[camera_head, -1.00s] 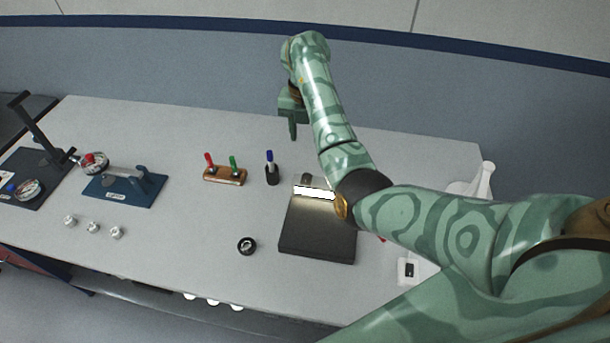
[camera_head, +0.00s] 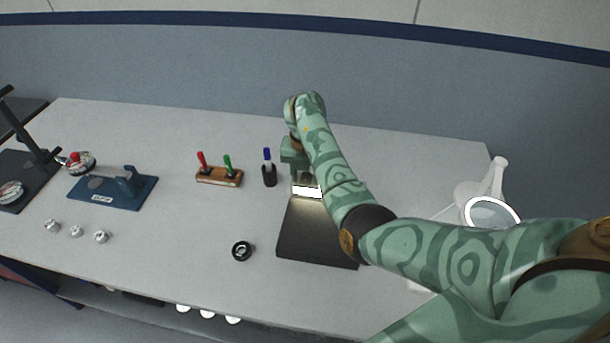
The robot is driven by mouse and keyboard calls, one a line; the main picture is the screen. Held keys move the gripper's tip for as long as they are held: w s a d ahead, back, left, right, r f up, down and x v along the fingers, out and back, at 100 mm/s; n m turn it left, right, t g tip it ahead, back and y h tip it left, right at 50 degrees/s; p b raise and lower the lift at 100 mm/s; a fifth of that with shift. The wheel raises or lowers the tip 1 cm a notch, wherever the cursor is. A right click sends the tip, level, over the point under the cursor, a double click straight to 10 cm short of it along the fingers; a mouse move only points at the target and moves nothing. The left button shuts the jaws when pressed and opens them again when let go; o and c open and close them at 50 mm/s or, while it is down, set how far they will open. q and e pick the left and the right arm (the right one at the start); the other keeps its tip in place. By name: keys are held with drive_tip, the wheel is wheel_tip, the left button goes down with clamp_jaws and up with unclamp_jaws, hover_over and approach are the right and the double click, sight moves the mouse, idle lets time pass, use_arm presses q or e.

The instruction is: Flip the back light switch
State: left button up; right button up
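A dark flat box (camera_head: 312,238) with a glowing white strip (camera_head: 307,191) at its back edge sits in the middle of the table. My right gripper (camera_head: 295,176) points down at the back of this box, just behind and left of the strip. Its fingertips are small and partly merge with the box's back part, so I cannot tell whether they touch it or are open or shut. No switch shows clearly at this spot; my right arm covers the area to the right of the box. My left gripper is not in view.
A blue marker in a black holder (camera_head: 269,176) stands close left of my gripper. Further left are a wooden marker stand (camera_head: 219,177) and a blue fixture (camera_head: 112,189). A black ring (camera_head: 242,251) lies front left. A white ring-shaped lamp (camera_head: 492,212) stands at the right.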

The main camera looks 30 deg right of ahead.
clamp_jaws()
drive_tip(key=shift+w+d+r+g+y, duration=0.1)
drive_tip(key=shift+w+r+g+y, duration=0.05)
drive_tip(key=shift+g+y, duration=0.3)
drive_tip(key=g+b, duration=0.1)
drive_tip(key=y+b, duration=0.1)
drive_tip(key=b, duration=0.1)
drive_tip(key=g+b, duration=0.1)
drive_tip(key=shift+w+d+f+g+y, duration=0.3)
drive_tip(key=shift+g+y, duration=0.05)
drive_tip(key=shift+r+b, duration=0.15)
drive_tip(key=shift+b, duration=0.3)
drive_tip(key=shift+r, duration=0.2)
